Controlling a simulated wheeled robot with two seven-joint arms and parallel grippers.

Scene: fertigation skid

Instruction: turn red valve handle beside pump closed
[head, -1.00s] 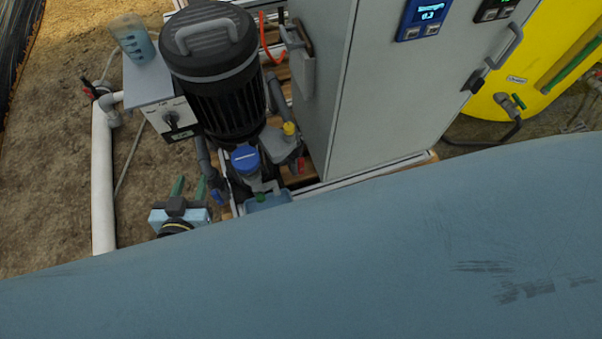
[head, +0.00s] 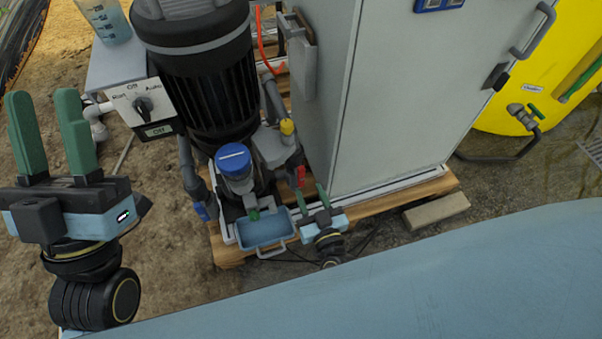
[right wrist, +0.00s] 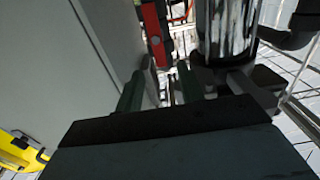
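The red valve handle (head: 300,176) hangs beside the pump (head: 205,90), low between the pump's pipework and the grey cabinet. In the right wrist view, a red handle (right wrist: 155,32) shows upright ahead of the fingers, next to the cabinet wall. My right gripper (head: 311,192) is open and empty, just below and to the right of the red handle in the head view. It does not appear to touch the handle. Its green fingers also show apart in the right wrist view (right wrist: 158,80). My left gripper (head: 47,112) is open and empty, raised at the far left.
The grey cabinet (head: 400,110) stands close to the right of the handle. A blue tray (head: 262,245) and a blue-capped housing (head: 233,165) lie to the left. A switch box (head: 143,105) is beside the pump. A yellow tank (head: 560,60) stands farther right.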

